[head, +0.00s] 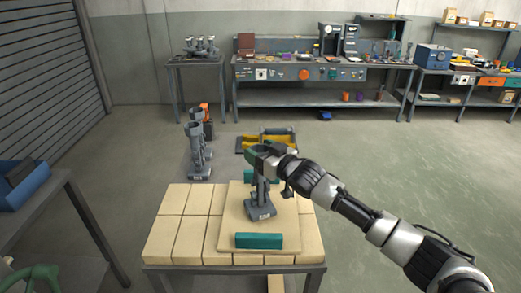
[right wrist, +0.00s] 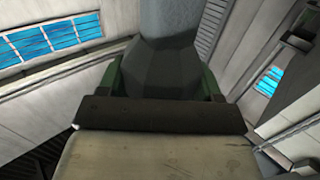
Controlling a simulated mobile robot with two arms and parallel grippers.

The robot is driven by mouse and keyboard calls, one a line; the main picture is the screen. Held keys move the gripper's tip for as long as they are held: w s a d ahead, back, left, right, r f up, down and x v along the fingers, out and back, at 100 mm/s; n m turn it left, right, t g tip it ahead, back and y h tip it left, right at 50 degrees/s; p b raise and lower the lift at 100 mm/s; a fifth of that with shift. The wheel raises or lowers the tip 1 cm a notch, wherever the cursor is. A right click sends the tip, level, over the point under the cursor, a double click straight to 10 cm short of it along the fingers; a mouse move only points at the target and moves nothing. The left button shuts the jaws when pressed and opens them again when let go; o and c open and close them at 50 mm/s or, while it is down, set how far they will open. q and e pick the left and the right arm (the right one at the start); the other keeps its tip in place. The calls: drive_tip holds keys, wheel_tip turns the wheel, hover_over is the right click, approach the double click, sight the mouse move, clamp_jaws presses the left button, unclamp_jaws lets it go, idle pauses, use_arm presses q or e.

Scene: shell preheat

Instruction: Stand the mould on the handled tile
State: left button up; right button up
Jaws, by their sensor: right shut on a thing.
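The mould (head: 261,207) is a grey stand with a flat labelled base and a column rising to a cup at the top. My right gripper (head: 263,152) is shut on its upper end in the head view. In the right wrist view the grey mould (right wrist: 160,68) shows between green fingers. The handled tile (head: 230,238) is a tan slab with a teal handle at the front and another at the back, partly hidden. The mould's base is over the middle of the tile; I cannot tell whether it touches. A green part at the lower left (head: 32,279) looks like my left gripper, cut off.
The handled tile lies on a table of tan tiles (head: 168,225). A blue bin (head: 22,188) sits on a left table. Workbenches (head: 310,73) line the back wall.

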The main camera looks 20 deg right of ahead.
drive_tip(key=shift+r, duration=0.1)
drive_tip(key=o, duration=1.5)
drive_tip(key=shift+f, duration=0.2)
drive_tip(key=shift+o, duration=0.2)
drive_tip(key=shift+r, duration=0.2)
drive_tip(key=b+v, duration=0.3)
drive_tip(key=v, duration=0.9)
drive_tip(key=shift+b, duration=0.4)
